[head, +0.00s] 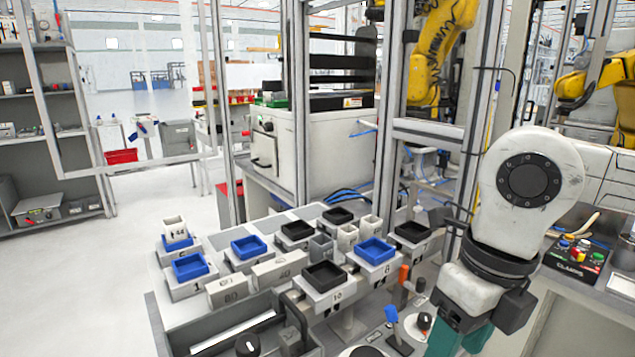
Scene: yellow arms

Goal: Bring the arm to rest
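My arm (528,190) is at the right of the head view, with a large white rounded joint and a dark ring below it. It bends down toward the bottom edge. The teal part at its lower end, my gripper (460,343), is cut off by the bottom edge. Its fingertips are hidden, so I cannot tell whether it is open or shut, or whether it holds anything.
Left of my arm is a bench with blue trays (375,251), black trays (323,276) and small grey and white blocks (347,237). A grey bin (235,318) is in front. A control box (575,256) with coloured buttons stands at right. Yellow robot arms (437,50) are behind frame posts.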

